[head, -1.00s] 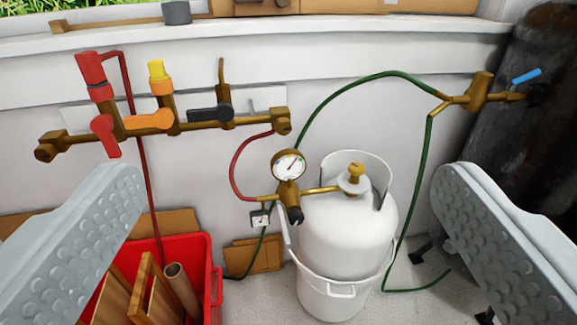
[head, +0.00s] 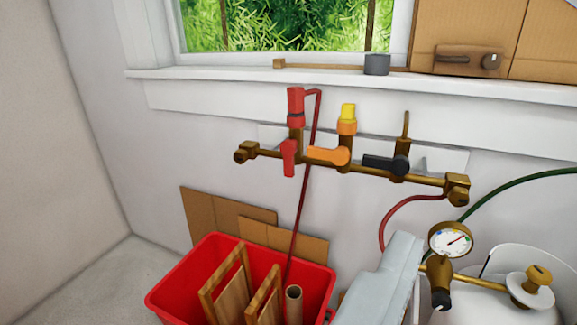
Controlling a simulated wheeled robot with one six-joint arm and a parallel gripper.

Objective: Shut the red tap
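The red tap's lever (head: 289,158) is in the upper middle of the head view, at the left of a brass manifold pipe (head: 425,178) on the wall. The lever hangs straight down, across the pipe and in line with its upright outlet. The outlet carries a red fitting (head: 295,105) with a red hose. The orange lever (head: 328,155) and the black lever (head: 385,164) lie along the pipe. One grey finger of my gripper (head: 385,285) shows at the lower right, below and right of the red lever and apart from it. The other finger is out of view; nothing shows beside the visible one.
A red crate (head: 170,295) with wooden frames and a tube stands below the manifold, cardboard (head: 230,220) behind it. A pressure gauge (head: 450,239) and a white gas cylinder (head: 475,305) are at the lower right. The wall left of the manifold is clear.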

